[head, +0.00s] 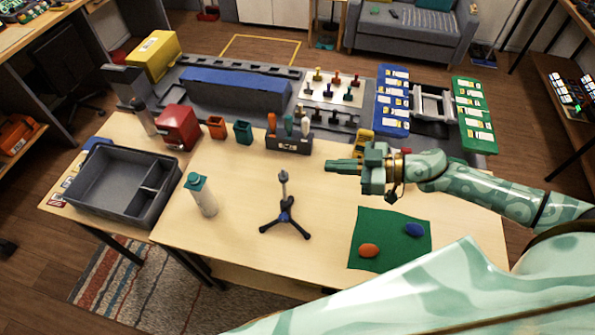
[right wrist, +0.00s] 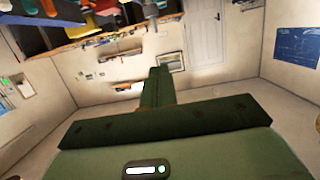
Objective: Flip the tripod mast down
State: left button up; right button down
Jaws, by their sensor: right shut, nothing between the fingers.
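The small tripod (head: 284,216) stands on the table in the head view, its dark legs spread and its grey mast upright. A blue part shows at the leg hub. My right gripper (head: 328,166) is to the right of the mast top and apart from it, its fingers pointing left. The fingers are shut and empty. My left gripper is not in view.
A white bottle (head: 203,196) with a teal cap stands left of the tripod, and a grey bin (head: 117,213) is further left. A green cloth (head: 376,258) with an orange and a blue piece lies to the right. A tool holder (head: 289,143) stands behind. Bare table surrounds the tripod.

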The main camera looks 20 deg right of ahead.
jog(key=w+a+p, duration=0.1)
jog(key=w+a, duration=0.2)
jog(key=a, duration=0.1)
send_over(287, 199)
jog(key=s+d, duration=0.2)
notch_tip(287, 199, down, 5)
jog(key=shift+d+f+b, duration=0.3)
jog(key=shift+f+b, duration=0.05)
jog(key=shift+f, duration=0.3)
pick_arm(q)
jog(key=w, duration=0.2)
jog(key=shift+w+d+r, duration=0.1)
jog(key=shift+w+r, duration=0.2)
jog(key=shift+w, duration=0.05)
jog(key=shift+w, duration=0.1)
pick_arm(e)
jog(key=shift+w, duration=0.1)
notch_tip(287, 199, down, 13)
jog(key=b, duration=0.8)
jog(key=shift+r+b, duration=0.15)
jog(key=shift+b, duration=0.2)
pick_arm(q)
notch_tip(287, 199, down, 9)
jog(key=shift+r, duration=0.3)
pick_arm(e)
jog(key=shift+r, duration=0.1)
